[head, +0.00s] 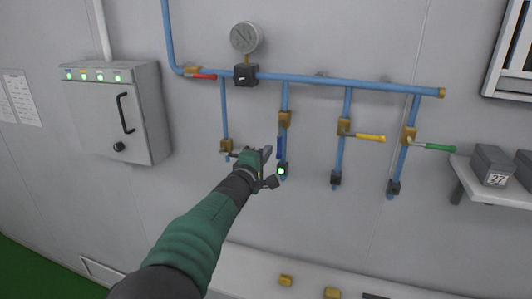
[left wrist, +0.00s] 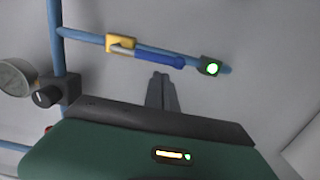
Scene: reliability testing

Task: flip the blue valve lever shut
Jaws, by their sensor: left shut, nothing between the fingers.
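The blue valve lever (head: 279,147) hangs down from its brass valve body (head: 285,119) on the second vertical pipe, lying nearly along the pipe. In the left wrist view the blue lever (left wrist: 160,58) runs beside the pipe from the brass body (left wrist: 120,44) towards a box with a lit green light (left wrist: 212,68). My left gripper (head: 267,153) is just left of the lever's lower part in the head view. Its fingers (left wrist: 161,90) are shut and empty, with a gap showing between them and the lever in the wrist view. My right gripper is not in view.
Red (head: 202,76), yellow (head: 370,138) and green (head: 438,147) levers sit on neighbouring pipes. A gauge (head: 246,38) is above, a grey cabinet (head: 118,115) at left, and a shelf (head: 490,195) with boxes at right. A ledge with small brass pieces (head: 285,280) lies below.

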